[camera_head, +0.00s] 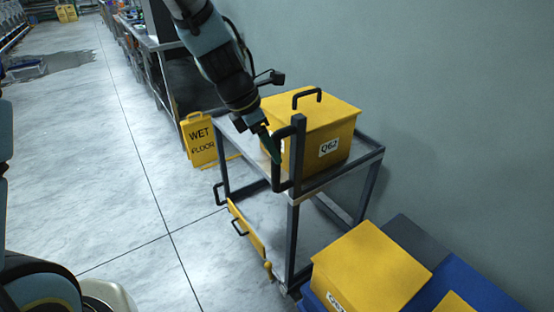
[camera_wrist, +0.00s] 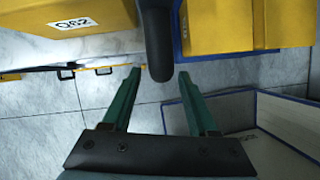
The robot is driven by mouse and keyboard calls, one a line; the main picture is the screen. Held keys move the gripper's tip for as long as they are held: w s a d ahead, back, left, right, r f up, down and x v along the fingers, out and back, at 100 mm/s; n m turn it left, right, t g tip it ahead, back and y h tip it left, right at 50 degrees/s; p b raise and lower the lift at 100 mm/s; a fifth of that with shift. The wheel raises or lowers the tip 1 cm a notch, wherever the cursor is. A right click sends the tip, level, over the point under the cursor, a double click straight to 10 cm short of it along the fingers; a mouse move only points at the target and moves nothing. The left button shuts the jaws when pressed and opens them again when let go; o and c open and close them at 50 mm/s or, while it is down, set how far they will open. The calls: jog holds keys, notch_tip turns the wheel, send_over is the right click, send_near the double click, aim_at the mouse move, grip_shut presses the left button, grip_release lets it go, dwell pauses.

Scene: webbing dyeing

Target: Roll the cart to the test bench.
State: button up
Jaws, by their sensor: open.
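The cart (camera_head: 368,155) is a grey metal frame with dark legs, standing beside the wall in the head view. A yellow lidded box (camera_head: 335,115) labelled Q62 sits on its top; its label side also shows in the wrist view (camera_wrist: 100,12). A dark upright handle (camera_head: 298,150) stands at the cart's near end. My gripper (camera_head: 273,150) is open at this handle. In the wrist view, the rounded end of a dark bar (camera_wrist: 157,40) reaches between my two green fingertips, with gaps on both sides. I cannot tell whether the bench (camera_head: 150,42) farther back is the test bench.
A yellow wet floor sign (camera_head: 199,140) stands just beyond the cart, left of it. Blue bins with yellow boxes (camera_head: 370,265) stand close at the near right. A wet patch (camera_head: 65,62) lies far left. The floor (camera_head: 150,190) left of the cart is clear.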

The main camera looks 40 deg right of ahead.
jog(key=shift+x, duration=2.25)
jog(key=shift+w, duration=0.1)
grip_shut()
